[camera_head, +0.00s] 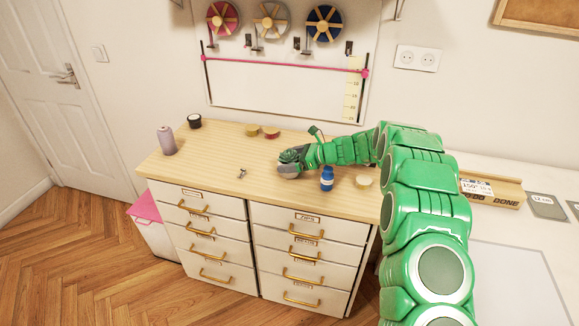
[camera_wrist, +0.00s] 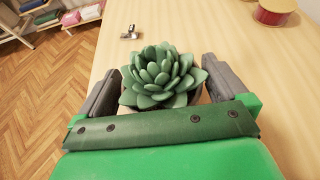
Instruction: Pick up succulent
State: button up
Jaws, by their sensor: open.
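The succulent (camera_wrist: 160,76) is a green rosette plant, seen between the two grey fingers of my gripper (camera_wrist: 161,84) in the wrist view. The fingers stand on its left and right sides. The lower part of the plant is hidden behind my green gripper body. In the head view, the succulent (camera_head: 292,155) is small and dark green on the wooden cabinet top (camera_head: 225,165), at the end of my green arm. My gripper (camera_head: 289,169) is open around it there. Whether the fingers touch the plant cannot be told.
A blue bottle (camera_head: 327,179) and a pale tape roll (camera_head: 363,181) stand close to the right of my gripper. A small metal piece (camera_head: 242,173) lies to its left. A purple spool (camera_head: 166,141) and a black roll (camera_head: 194,121) are farther left. The middle left of the top is clear.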

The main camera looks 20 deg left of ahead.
aim_at(294, 150)
jog(key=shift+a, duration=0.1)
jog(key=shift+c, duration=0.3)
jog(key=c, duration=0.9)
jog(key=shift+c, duration=0.2)
jog(key=shift+r, duration=0.1)
jog(key=shift+r, duration=0.2)
notch_tip(294, 150, up, 3)
jog(key=shift+r, duration=0.1)
jog(key=s+d+r, duration=0.6)
jog(key=s+r, duration=0.3)
jog(key=s, duration=0.3)
jog(key=shift+s+r, duration=0.15)
jog(key=shift+s, duration=0.1)
